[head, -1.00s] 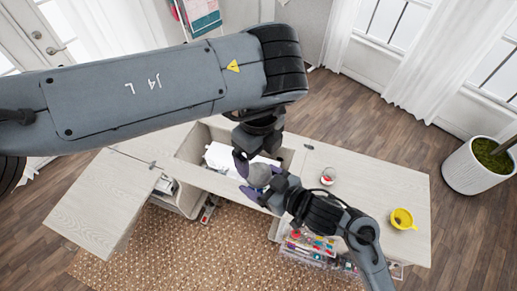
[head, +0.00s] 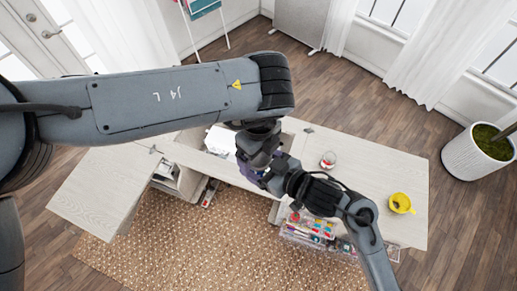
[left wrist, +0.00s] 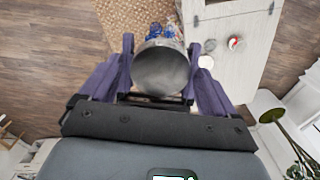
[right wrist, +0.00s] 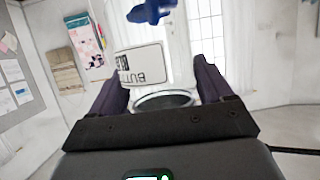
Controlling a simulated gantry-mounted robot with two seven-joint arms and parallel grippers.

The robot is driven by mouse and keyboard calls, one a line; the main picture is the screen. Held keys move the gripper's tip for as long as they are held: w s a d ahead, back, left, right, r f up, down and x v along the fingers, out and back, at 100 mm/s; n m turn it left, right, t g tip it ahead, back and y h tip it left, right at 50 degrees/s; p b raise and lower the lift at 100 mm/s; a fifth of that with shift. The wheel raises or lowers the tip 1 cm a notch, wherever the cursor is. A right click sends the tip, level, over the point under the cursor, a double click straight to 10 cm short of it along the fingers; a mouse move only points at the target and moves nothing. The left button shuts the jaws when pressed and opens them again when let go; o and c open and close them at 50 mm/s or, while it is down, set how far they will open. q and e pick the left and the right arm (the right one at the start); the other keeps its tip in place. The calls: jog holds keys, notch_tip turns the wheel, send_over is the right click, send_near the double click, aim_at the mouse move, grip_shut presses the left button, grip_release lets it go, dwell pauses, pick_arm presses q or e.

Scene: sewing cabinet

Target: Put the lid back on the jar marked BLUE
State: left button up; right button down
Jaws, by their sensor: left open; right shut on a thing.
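A grey round lid (left wrist: 163,72) sits between the spread purple fingers of my left gripper (left wrist: 163,88) in the left wrist view, at the near end of a clear jar. Blue contents (left wrist: 162,32) show beyond it. My left gripper (head: 258,150) is open, pointing down. My right gripper (right wrist: 165,92) is shut on the jar, whose white label (right wrist: 142,66) reads BUTT... and BLU..., turned over in the right wrist view. A pale ring (right wrist: 165,99), the jar's rim or lid edge, lies between its fingers. I cannot tell whether the lid is fully seated.
A jar with red contents (head: 328,160) and a yellow cup (head: 400,203) stand on the table's right side (head: 365,190). A clear bin of colourful supplies (head: 308,228) is at the front. An open recess with a white item (head: 219,140) lies behind my grippers.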

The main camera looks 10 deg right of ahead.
pick_arm(q)
jog(key=c, duration=1.1)
jog(key=m, duration=0.6)
jog(key=shift+m, duration=0.3)
jog(key=o, duration=1.1)
jog(key=shift+o, duration=0.2)
jog(key=shift+r, duration=2.3)
